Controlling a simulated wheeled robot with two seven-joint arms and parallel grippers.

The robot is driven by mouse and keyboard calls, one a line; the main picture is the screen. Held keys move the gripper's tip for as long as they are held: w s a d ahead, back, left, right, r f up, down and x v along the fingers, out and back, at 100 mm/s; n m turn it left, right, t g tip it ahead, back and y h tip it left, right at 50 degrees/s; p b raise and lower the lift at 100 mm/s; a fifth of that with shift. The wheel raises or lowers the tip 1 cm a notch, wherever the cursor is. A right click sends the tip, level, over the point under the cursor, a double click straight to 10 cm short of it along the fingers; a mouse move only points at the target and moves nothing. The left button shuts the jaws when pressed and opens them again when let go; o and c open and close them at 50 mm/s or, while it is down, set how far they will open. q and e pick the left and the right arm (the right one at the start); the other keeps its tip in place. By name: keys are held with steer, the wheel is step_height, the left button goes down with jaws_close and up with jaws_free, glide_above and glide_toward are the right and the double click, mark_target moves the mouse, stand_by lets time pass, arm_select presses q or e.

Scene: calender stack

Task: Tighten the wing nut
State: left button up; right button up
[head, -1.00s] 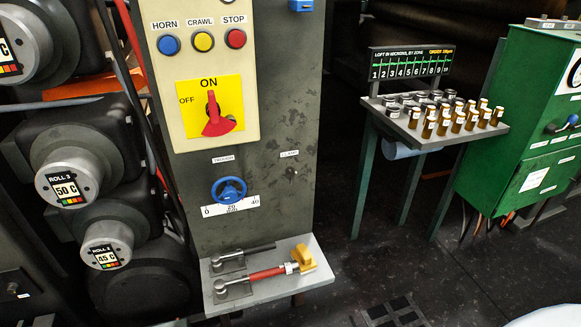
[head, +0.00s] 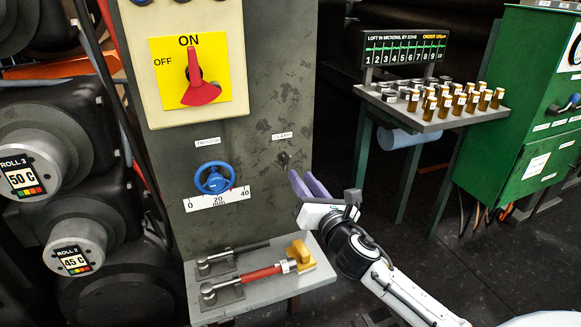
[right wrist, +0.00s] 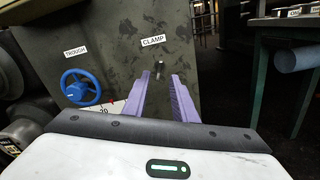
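The wing nut (head: 283,160) is a small dark metal piece on the grey panel under the CLAMP label. In the right wrist view the wing nut (right wrist: 158,69) shows ahead, roughly centred between the finger tips. My right gripper (head: 300,179) is open, with two purple fingers pointing at the panel just below and right of the nut. In the right wrist view my gripper (right wrist: 159,80) is empty, its fingers spread apart. I cannot tell its exact distance from the nut. The left gripper is not in view.
A blue handwheel (head: 214,178) labelled TROUGH sits left of the nut. Below, a shelf (head: 222,302) holds a red-handled tool (head: 262,275) and a dark-handled one. A red switch (head: 196,80) is above. A stand with small bottles (head: 444,107) is at the right.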

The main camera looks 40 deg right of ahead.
mark_target(289, 161)
steer(key=x, duration=0.8)
steer(key=shift+w, duration=0.35)
jaws_close()
